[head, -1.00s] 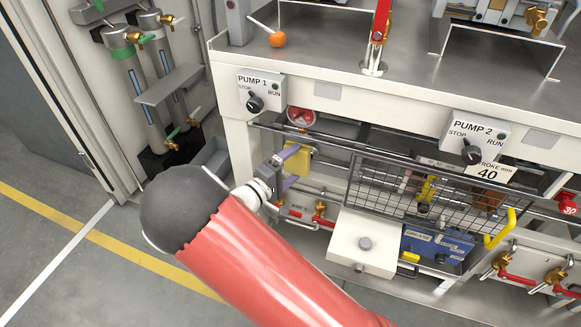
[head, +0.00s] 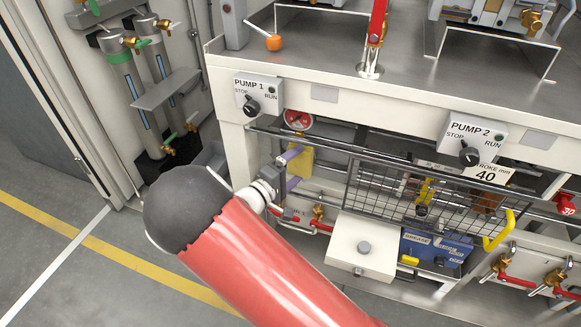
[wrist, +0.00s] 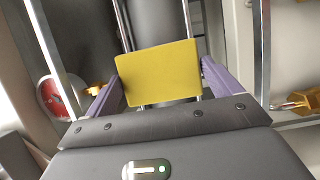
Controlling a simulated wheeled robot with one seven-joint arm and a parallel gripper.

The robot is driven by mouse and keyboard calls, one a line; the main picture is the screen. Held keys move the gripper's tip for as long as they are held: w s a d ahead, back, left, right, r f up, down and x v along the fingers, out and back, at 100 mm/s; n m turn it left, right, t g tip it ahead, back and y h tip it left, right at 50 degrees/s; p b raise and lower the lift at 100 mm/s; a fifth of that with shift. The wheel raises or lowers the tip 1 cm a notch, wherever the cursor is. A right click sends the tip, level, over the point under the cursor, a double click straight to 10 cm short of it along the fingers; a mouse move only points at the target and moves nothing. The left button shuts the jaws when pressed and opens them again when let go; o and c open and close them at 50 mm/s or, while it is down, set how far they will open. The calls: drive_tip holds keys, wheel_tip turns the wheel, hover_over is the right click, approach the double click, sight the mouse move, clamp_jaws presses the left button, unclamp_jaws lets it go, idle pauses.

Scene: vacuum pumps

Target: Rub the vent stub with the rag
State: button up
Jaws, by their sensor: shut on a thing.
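My gripper (head: 290,168) reaches under the front edge of the pump bench, below the PUMP 1 panel. Its two purple fingers are shut on a flat yellow rag (head: 301,160). The rag also shows in the wrist view (wrist: 158,74), spread squarely between the fingers, with metal rods and a grey cylinder behind it. I cannot tell whether the rag touches anything beyond it. I cannot pick out the vent stub with certainty; the rag or gripper may hide it.
A red round gauge (head: 298,119) sits behind the rail (head: 330,145). A wire basket (head: 405,190), a white box (head: 362,247) and a blue grease case (head: 437,247) are to the right. Red-handled valves (head: 318,215) sit low behind my wrist. The floor at left is clear.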

sight(310, 171)
drive_tip(key=shift+s+d+b, duration=0.2)
drive_tip(key=shift+s+d, duration=0.05)
drive_tip(key=shift+d, duration=0.45)
drive_tip(key=shift+s+d+b, duration=0.15)
drive_tip(key=shift+s+d, duration=0.05)
drive_tip(key=shift+d, duration=0.55)
drive_tip(key=shift+s+d+b, duration=0.2)
drive_tip(key=shift+s+d, duration=0.05)
drive_tip(key=shift+d, duration=0.45)
drive_tip(key=shift+w+a, duration=0.2)
drive_tip(key=shift+a, duration=0.5)
drive_tip(key=shift+w+a, duration=0.2)
drive_tip(key=shift+a, duration=0.5)
drive_tip(key=shift+w+a, duration=0.3)
drive_tip(key=shift+a, duration=0.35)
drive_tip(key=shift+w+a, duration=0.3)
drive_tip(key=shift+a, duration=0.35)
drive_tip(key=shift+s, duration=0.1)
drive_tip(key=shift+s+a, duration=0.3)
drive_tip(key=shift+s, duration=0.6)
drive_tip(key=shift+s+a, duration=0.35)
drive_tip(key=shift+s, duration=0.6)
drive_tip(key=shift+s+a, duration=0.3)
drive_tip(key=shift+s, duration=0.6)
drive_tip(key=shift+s, duration=0.1)
